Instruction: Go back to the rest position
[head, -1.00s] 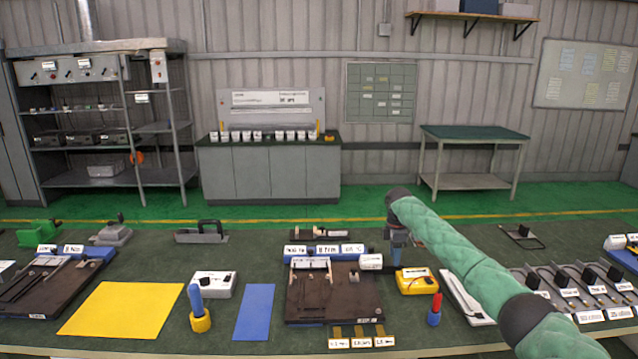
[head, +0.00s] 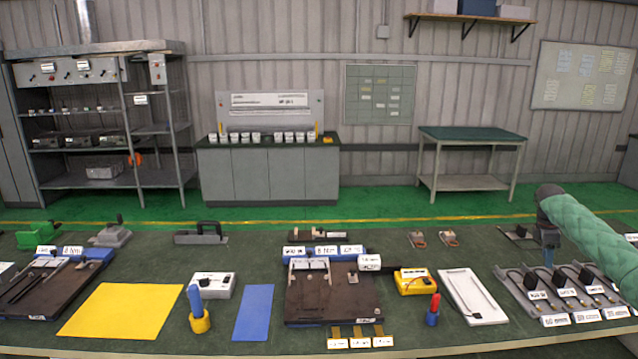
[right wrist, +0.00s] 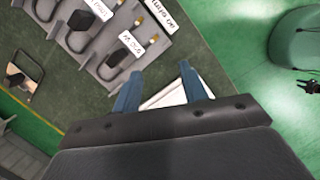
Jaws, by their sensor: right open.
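My right gripper (head: 548,256) is at the right of the head view, over the back left part of the grey rack of heating elements (head: 522,297). In the right wrist view its two blue fingers (right wrist: 162,88) stand apart with nothing between them. The white tray (head: 472,296) lies left of the rack, and part of it shows beyond the fingers in the right wrist view (right wrist: 178,95). The rack (right wrist: 85,60) also shows there, with black elements and white labels. My left gripper is not in view.
A dark fixture board (head: 335,298) sits at the table's middle, with a yellow meter (head: 414,281) to its right. Screwdrivers with a blue handle (head: 194,300) and a red handle (head: 433,312) stand upright. A yellow mat (head: 122,311) and a blue mat (head: 254,313) lie flat and bare.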

